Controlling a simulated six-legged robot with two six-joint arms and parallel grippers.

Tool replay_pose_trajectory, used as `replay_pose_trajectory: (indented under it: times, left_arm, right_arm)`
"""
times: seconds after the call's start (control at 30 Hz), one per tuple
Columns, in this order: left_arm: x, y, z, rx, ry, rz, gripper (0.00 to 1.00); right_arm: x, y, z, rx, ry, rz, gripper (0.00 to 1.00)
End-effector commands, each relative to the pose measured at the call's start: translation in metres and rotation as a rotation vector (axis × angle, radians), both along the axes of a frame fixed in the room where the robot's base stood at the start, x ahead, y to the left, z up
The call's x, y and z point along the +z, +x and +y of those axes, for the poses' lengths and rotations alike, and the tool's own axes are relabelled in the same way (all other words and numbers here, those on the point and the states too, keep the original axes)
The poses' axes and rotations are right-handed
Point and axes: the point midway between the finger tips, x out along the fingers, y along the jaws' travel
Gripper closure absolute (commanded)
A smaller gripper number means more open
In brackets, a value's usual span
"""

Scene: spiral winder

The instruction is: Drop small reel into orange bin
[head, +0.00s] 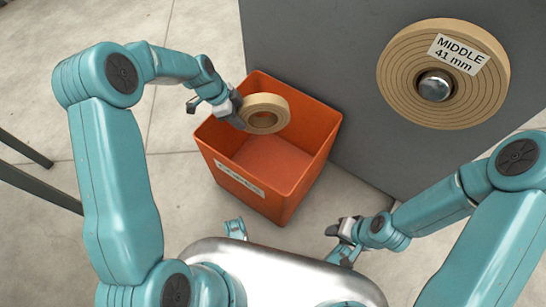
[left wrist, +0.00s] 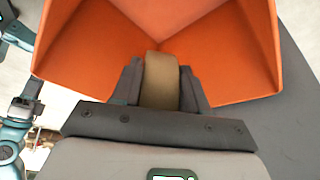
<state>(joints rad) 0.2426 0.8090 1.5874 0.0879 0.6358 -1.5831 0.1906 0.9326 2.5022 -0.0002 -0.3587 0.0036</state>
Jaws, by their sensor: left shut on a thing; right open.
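The small reel (head: 264,113) is a tan ring with a hole in its middle. My left gripper (head: 238,112) is shut on its rim and holds it above the orange bin (head: 225,166). In the left wrist view the reel (left wrist: 162,82) sits between the two dark fingers of my left gripper (left wrist: 161,88), with the open orange bin (left wrist: 80,65) beyond it. The bin looks empty in the parts that show, and a white label is on its front wall. My right gripper (head: 343,240) is open and empty, low to the right of the bin.
A grey panel (head: 320,60) stands behind and to the right of the bin. A large tan reel (head: 400,75) labelled "MIDDLE 41 mm" hangs on its metal knob. Dark bars (head: 30,175) are at the left edge. The floor left of the bin is clear.

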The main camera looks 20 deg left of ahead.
Motion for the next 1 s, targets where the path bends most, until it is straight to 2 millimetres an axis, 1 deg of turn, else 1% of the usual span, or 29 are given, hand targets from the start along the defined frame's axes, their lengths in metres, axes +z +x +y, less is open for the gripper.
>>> replay_pose_trajectory:
  times: [0.03, 0.1, 0.2, 0.3, 0.6, 0.63, 0.7, 1.0]
  left_arm:
    - [-0.01, 0.0, 0.0, 0.001, 0.0, 0.0, 1.0]
    - [-0.02, 0.0, 0.0, 0.002, 0.0, 0.001, 1.0]
    - [-0.032, 0.0, 0.0, 0.002, 0.0, 0.001, 1.0]
    - [-0.04, 0.0, 0.0, 0.002, 0.0, 0.0, 1.0]
    - [-0.041, 0.0, 0.0, 0.003, 0.0, -0.001, 1.0]
    - [-0.041, 0.0, 0.0, 0.003, 0.0, -0.001, 0.47]
    - [-0.041, 0.0, 0.0, 0.001, 0.0, -0.001, 0.27]
    - [-0.04, -0.001, 0.001, 0.002, 0.001, 0.001, 0.27]
  right_arm:
    - [-0.007, 0.001, -0.001, -0.004, 0.0, -0.002, 0.57]
    - [-0.012, 0.002, -0.002, -0.008, -0.002, -0.003, 0.57]
    - [-0.018, 0.003, -0.003, -0.013, -0.002, -0.006, 0.57]
    - [-0.021, 0.004, -0.004, -0.017, -0.004, -0.007, 0.57]
    - [-0.021, 0.005, -0.004, -0.018, -0.004, -0.008, 0.57]
    - [-0.021, 0.005, -0.004, -0.018, -0.004, -0.008, 0.57]
    - [-0.021, 0.004, -0.004, -0.018, -0.004, -0.007, 0.57]
    - [-0.02, 0.004, -0.004, -0.018, -0.004, -0.007, 0.57]
